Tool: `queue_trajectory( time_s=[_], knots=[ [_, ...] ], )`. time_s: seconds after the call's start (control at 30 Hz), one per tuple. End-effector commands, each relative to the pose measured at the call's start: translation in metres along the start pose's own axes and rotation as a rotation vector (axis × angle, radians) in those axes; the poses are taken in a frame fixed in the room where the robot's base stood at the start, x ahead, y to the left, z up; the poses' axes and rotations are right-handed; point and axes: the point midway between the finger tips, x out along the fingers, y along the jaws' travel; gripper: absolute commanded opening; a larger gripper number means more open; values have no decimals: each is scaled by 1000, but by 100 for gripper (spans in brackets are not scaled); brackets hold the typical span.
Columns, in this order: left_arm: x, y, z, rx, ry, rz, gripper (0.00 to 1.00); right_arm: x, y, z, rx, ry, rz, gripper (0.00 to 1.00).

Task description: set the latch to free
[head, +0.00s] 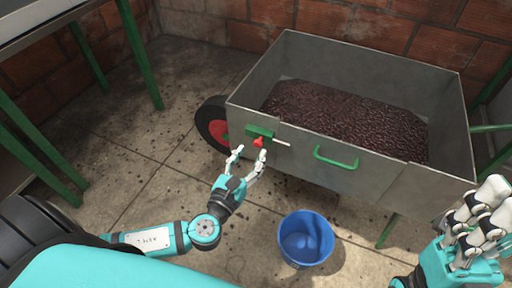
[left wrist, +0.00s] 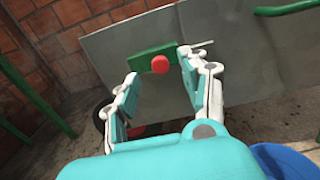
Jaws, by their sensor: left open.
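The latch is a green plate (head: 259,131) with a red knob (head: 259,142) and a thin pale rod (head: 283,143) to its right. It sits on the front wall of a grey metal cart (head: 376,171) near the left corner. My left gripper (head: 251,151) is open just in front of the latch. In the left wrist view the red knob (left wrist: 160,64) shows between the open fingertips (left wrist: 157,66), with nothing visibly held. I cannot tell if a finger touches the latch. My right gripper (head: 480,222) is at the lower right, away from the cart's latch; its finger state is unclear.
The cart holds dark red beans (head: 345,115) and has a green handle (head: 336,158) right of the latch. A black wheel with a red hub (head: 217,130) is at its left. A blue bucket (head: 305,239) stands on the floor below. A green-legged table (head: 50,28) is at upper left.

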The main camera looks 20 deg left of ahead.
Motion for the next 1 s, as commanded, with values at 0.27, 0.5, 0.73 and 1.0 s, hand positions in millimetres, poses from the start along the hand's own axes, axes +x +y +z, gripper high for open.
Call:
queue_trajectory(
  time_s=[0.27, 0.5, 0.73, 1.0],
  knots=[
    [36, 0, 0, 0, -1, 0, 46, -7, 0, 2, -1, -2, 0, 40],
    [42, 0, 0, 0, 1, 0, 46, -8, 0, 2, -1, -3, 0, 40],
    [41, 0, 0, 0, 1, 0, 32, -8, 0, 2, 0, -4, 0, 40],
    [41, 0, 0, -1, 1, 0, 0, -8, 0, 2, 0, -4, 0, 40]
  ],
)
